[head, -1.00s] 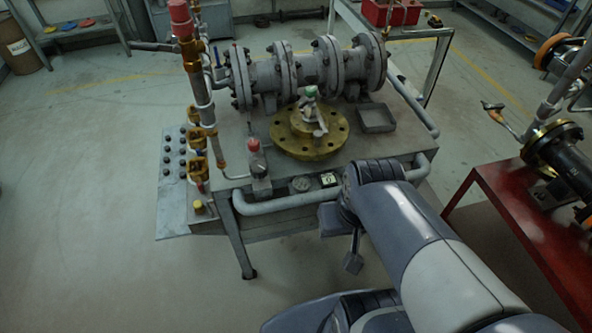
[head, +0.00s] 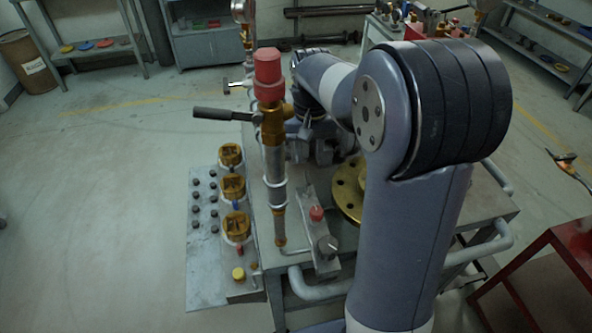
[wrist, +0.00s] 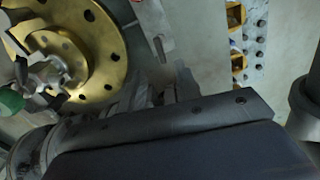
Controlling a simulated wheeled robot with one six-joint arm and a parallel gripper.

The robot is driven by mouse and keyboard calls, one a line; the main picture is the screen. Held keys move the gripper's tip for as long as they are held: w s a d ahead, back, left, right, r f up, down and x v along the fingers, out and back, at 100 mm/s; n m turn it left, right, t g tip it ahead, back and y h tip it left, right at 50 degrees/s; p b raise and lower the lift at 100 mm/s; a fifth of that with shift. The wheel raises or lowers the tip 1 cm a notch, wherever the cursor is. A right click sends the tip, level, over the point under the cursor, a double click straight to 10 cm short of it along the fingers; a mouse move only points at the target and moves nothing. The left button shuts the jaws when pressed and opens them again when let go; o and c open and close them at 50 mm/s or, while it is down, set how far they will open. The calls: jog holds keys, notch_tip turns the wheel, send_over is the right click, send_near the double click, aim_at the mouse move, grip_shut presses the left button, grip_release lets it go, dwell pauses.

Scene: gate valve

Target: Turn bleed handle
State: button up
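A black lever handle (head: 225,114) sticks out left from the upright pipe with a red cap (head: 268,75); it may be the bleed handle. A brass flange (head: 347,190) is partly hidden behind my arm. In the wrist view the flange (wrist: 105,50) shows with a small silver valve (wrist: 48,75) and a green knob (wrist: 10,101) at the left edge. My gripper (wrist: 160,92) is seen in part in the wrist view, apart from the flange. Whether its fingers are open is unclear. In the head view my arm and the pipe hide it.
Three brass-coloured valves (head: 234,188) stand on a panel left of the red-capped pipe. A red knob (head: 316,214) sits on a small block at the bench front. A red table (head: 540,270) stands at right. The floor on the left is clear.

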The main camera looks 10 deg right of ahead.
aim_at(308, 176)
notch_tip(308, 176, down, 11)
jog(key=shift+r, duration=0.15)
dwell(0.4)
grip_shut()
